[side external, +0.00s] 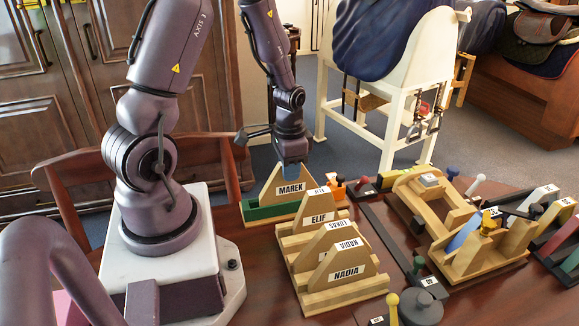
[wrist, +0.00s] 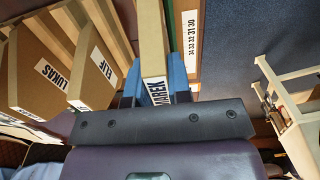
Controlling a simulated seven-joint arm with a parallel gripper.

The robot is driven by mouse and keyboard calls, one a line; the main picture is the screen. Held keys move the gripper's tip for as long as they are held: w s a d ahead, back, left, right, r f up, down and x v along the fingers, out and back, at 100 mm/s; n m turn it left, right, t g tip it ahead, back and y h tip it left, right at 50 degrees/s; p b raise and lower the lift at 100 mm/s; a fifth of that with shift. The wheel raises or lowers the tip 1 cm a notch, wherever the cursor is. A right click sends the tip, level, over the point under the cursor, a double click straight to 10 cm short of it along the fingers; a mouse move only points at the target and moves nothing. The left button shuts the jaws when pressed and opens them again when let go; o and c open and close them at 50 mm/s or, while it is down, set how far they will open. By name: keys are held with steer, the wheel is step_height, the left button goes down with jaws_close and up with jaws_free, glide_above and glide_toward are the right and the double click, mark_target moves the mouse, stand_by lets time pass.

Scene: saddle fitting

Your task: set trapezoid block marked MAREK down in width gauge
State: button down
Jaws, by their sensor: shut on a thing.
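The trapezoid block marked MAREK (side external: 290,189) is wooden and upright at the back of the row of blocks. My gripper (side external: 291,168) is above it, its blue fingers shut on the block's top. In the wrist view the block (wrist: 152,40) runs up between the blue fingers (wrist: 154,88), its label partly hidden. A low green piece (side external: 268,211) lies along the block's foot. A strip numbered 30 to 34 (wrist: 191,40), seemingly part of the width gauge, lies right of the block in the wrist view. I cannot tell whether the block rests in the gauge.
Blocks marked ELIF (side external: 318,217), LUKAS (wrist: 54,76) and NADIA (side external: 345,273) stand close on the near side. Wooden fixtures (side external: 478,250) and dark rails (side external: 392,240) fill the table's right side. A small orange piece (side external: 336,182) is beside the MAREK block.

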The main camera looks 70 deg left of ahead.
steer(key=shift+f, duration=0.35)
stand_by(0.7)
steer(key=c, duration=0.6)
jaws_free()
steer(key=shift+o, duration=0.2)
steer(key=shift+r, duration=0.1)
steer(key=shift+r, duration=2.4)
steer(key=shift+r, duration=1.5)
